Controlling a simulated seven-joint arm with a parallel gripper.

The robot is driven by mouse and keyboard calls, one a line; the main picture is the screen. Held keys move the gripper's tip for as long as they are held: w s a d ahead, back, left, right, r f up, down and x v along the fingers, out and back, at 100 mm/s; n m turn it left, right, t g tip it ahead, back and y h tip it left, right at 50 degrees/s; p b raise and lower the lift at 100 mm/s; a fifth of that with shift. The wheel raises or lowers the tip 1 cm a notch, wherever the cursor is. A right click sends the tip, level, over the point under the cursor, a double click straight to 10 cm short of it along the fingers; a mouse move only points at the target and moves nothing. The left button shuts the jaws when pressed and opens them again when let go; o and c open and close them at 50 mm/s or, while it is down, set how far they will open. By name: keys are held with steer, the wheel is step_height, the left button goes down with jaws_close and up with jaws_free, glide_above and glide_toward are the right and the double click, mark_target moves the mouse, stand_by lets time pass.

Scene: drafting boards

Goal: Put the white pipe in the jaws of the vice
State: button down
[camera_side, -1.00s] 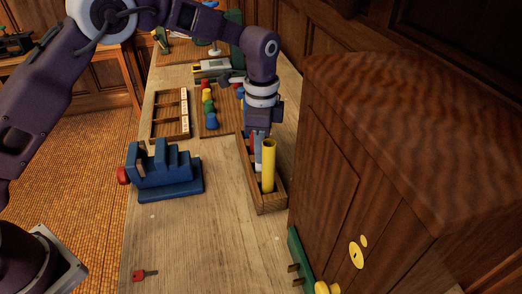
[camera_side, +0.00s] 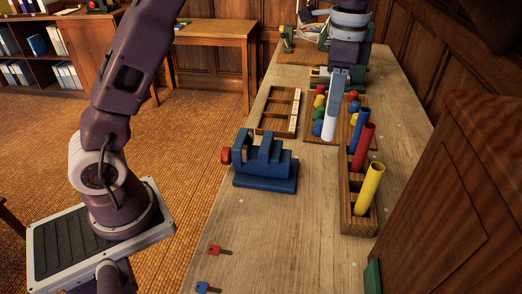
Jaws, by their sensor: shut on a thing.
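The white pipe (camera_side: 328,122) hangs upright from my gripper (camera_side: 337,84), which is shut on its upper end. Pipe and gripper appear in front of the board of coloured pieces, to the left of the pipe rack's far end. The pipe's height above the table is hard to tell. The blue vice (camera_side: 265,182) with a red knob stands nearer the camera, at the table's left edge. Its jaws show an open gap at the top, with nothing visible in it. The pipe is apart from the vice, behind it and to its right.
A wooden rack (camera_side: 358,226) on the right holds yellow (camera_side: 370,188), red (camera_side: 363,147) and blue (camera_side: 359,132) pipes. A wooden tray (camera_side: 263,124) lies behind the vice. Red (camera_side: 216,250) and blue (camera_side: 203,287) keys lie in front. A dark cabinet (camera_side: 450,190) stands at right.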

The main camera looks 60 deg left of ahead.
steer(key=s+a+r+n, duration=0.3)
steer(key=s+a+n, duration=0.3)
steer(key=s+a, duration=0.55)
step_height(320, 180, down, 10)
steer(key=shift+a, duration=0.35)
steer(key=shift+s+f, duration=0.1)
steer(key=c, duration=1.2)
jaws_free()
steer(key=shift+o, duration=0.2)
